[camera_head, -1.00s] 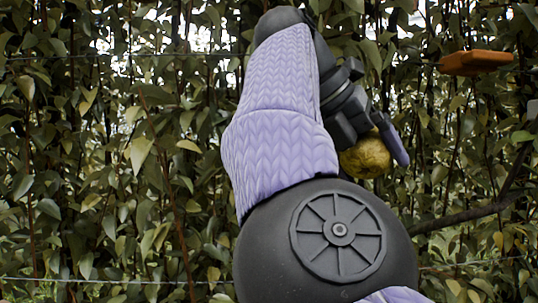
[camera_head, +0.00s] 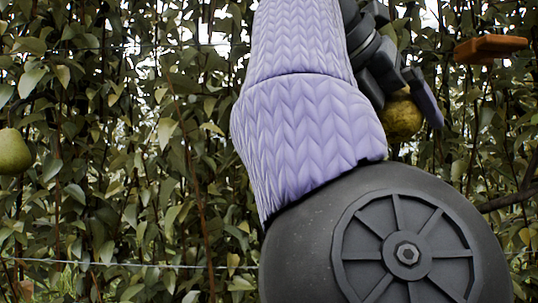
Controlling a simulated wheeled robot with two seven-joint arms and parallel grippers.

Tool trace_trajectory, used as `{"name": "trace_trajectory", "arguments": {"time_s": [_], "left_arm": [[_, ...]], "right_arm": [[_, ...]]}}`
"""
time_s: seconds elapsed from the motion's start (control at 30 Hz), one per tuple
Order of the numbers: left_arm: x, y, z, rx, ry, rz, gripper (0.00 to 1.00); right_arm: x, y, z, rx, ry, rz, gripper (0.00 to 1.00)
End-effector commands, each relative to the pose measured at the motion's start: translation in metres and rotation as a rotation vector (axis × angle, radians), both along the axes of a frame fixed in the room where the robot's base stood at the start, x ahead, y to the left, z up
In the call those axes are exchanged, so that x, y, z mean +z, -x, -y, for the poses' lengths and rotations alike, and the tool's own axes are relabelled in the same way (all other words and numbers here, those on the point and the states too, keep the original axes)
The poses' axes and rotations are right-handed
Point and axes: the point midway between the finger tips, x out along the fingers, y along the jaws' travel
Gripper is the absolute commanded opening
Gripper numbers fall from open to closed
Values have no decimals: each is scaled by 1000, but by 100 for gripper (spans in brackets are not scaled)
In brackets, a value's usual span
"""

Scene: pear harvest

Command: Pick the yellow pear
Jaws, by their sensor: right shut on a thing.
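The yellow pear (camera_head: 402,119) is right of the middle, partly hidden by my right gripper (camera_head: 412,97). The gripper is shut on the pear, with one purple-grey finger showing on its right side. My right arm, with a lilac knit-patterned sleeve, covers much of the middle and lower right. My left gripper is not in view.
A green pear (camera_head: 13,152) hangs at the left edge. An orange block-like object (camera_head: 489,48) is at the upper right. Dense leaves and thin stems fill the background. A wire (camera_head: 130,265) crosses low at the left, and a branch (camera_head: 510,199) is at the right.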

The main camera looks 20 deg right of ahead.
Motion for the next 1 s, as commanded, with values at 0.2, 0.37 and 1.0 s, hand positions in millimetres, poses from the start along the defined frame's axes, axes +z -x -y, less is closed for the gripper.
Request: {"name": "trace_trajectory", "arguments": {"time_s": [0.2, 0.37, 1.0], "left_arm": [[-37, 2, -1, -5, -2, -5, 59], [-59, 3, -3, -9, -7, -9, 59], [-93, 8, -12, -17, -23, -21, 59]], "right_arm": [[-6, 14, -9, -1, 72, 106, 22], [-6, 25, -16, -1, 126, 191, 22], [2, 48, -32, 0, 243, 371, 22]]}}
